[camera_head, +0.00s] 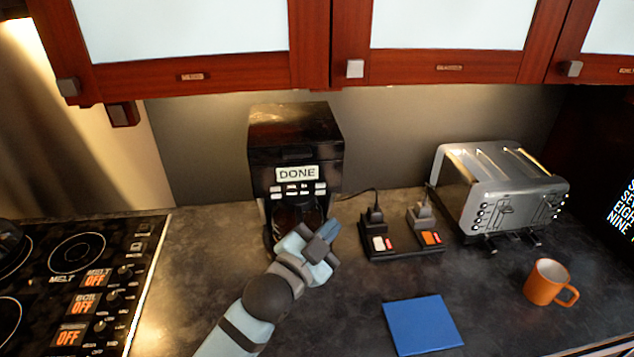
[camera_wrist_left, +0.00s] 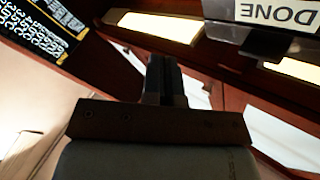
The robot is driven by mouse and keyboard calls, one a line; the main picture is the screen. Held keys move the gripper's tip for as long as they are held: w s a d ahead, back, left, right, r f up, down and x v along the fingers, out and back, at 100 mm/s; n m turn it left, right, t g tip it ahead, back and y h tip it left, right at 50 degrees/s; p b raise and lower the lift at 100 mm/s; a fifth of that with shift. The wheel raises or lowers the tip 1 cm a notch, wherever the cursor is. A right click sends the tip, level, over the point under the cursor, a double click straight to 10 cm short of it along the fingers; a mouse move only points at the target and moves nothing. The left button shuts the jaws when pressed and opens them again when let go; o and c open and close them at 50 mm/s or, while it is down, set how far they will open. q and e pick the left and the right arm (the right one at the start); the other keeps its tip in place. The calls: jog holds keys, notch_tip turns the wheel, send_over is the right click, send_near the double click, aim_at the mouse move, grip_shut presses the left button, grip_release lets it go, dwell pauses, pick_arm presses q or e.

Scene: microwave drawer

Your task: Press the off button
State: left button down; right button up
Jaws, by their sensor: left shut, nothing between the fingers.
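A black coffee maker (camera_head: 295,135) stands against the back wall, with a "DONE" display (camera_head: 297,173). A cluster of small pale buttons (camera_head: 298,189) sits below that display; their labels are too small to read, so I cannot tell which is off. My left gripper (camera_head: 328,231) is shut and empty, in front of the lower part of the coffee maker and below the buttons, partly covering the carafe area. In the left wrist view its closed fingers (camera_wrist_left: 165,75) show, and the "DONE" display (camera_wrist_left: 276,13) appears upside down at the top right. My right gripper is not in view.
A power strip (camera_head: 402,253) with plugs and lit switches lies right of my gripper. Beyond are a silver toaster (camera_head: 497,192), an orange mug (camera_head: 546,283) and a blue square (camera_head: 422,324). A stove (camera_head: 75,285) is at left; red cabinets (camera_head: 330,45) hang above.

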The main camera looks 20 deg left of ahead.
aim_at(320, 185)
pick_arm(q)
jog(key=shift+w+r, duration=0.1)
jog(key=shift+r, duration=0.15)
jog(key=shift+w, duration=0.1)
jog(key=w+a+b, duration=0.1)
jog(key=w+a, duration=0.2)
jog(key=w, duration=0.5)
jog(key=shift+a, duration=0.2)
dwell(1.7)
dwell(0.5)
